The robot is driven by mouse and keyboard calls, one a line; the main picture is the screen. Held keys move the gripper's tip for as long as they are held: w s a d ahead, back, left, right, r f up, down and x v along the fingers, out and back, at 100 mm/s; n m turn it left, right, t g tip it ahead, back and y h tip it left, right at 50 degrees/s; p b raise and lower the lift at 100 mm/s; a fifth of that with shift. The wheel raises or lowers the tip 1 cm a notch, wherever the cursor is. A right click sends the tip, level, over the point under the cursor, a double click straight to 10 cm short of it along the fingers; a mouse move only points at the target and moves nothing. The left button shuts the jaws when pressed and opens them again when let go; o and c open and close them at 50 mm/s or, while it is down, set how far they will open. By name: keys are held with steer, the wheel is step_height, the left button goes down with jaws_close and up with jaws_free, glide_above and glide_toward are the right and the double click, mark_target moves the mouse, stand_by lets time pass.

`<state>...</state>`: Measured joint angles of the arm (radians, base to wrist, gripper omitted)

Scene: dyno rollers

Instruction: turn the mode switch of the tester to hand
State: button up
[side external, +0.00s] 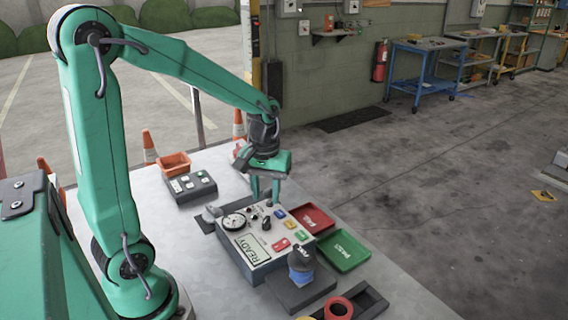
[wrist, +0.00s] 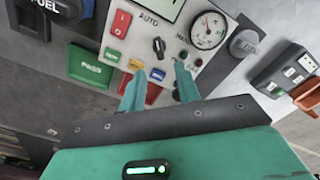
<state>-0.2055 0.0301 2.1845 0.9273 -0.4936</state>
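The tester (side external: 238,262) is a pale box with a gauge, a READY display and coloured buttons on top. Its mode switch is a small black knob (wrist: 158,46) on the panel in the wrist view, beside the word AUTO; other lettering lies to its right, too small to read surely. The switch also shows as a dark knob in the side view (side external: 266,223). I cannot tell surely which way it points. My gripper (wrist: 159,69) is open, with its two green fingers apart and nothing between them. In the side view, my gripper (side external: 265,198) hangs above the panel's far edge, clear of the switch.
A red tray (side external: 325,228) and green tray (side external: 343,263) lie right of the tester. The gauge (wrist: 208,30) is near the switch.

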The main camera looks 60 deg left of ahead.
mark_target(267, 217)
steer(key=shift+f, duration=3.45)
jaws_close()
